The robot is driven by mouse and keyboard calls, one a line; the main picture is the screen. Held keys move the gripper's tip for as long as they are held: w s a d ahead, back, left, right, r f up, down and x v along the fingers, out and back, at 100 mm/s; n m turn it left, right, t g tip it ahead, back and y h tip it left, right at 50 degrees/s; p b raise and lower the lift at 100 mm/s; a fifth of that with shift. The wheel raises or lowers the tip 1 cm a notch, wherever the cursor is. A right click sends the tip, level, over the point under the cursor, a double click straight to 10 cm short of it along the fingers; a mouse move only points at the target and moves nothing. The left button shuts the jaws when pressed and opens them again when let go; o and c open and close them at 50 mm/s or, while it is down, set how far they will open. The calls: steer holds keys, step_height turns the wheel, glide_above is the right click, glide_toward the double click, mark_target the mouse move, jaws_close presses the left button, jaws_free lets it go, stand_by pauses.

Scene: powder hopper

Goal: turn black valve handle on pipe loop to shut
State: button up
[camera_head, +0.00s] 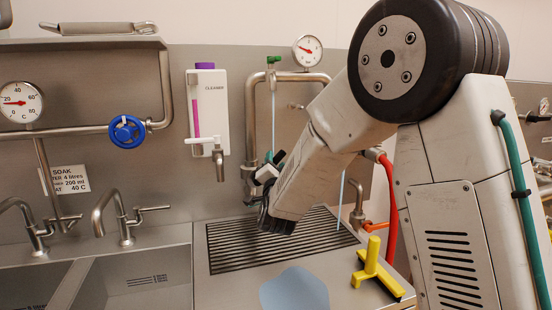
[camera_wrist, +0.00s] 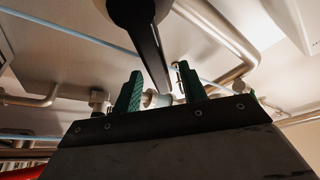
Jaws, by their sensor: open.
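The black valve handle (camera_wrist: 150,48) hangs down from the top of the wrist view as a long tapered lever. Its narrow end reaches down between the two green fingers of my gripper (camera_wrist: 160,70). The fingers are open, one on each side of the lever's end, and I cannot tell whether either touches it. In the head view, my gripper (camera_head: 266,182) is at the pipe loop (camera_head: 251,120), above the drain grate.
A blue handwheel (camera_head: 127,131) and a cleaner dispenser (camera_head: 208,112) are on the wall to the left. A slotted drain grate (camera_head: 230,247) lies below. A yellow squeegee (camera_head: 373,262) and blue cloth (camera_head: 295,290) lie on the counter. A red hose (camera_head: 390,215) hangs right of my forearm.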

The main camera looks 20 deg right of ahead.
mark_target(276, 163)
steer(key=shift+x, duration=1.9)
jaws_close()
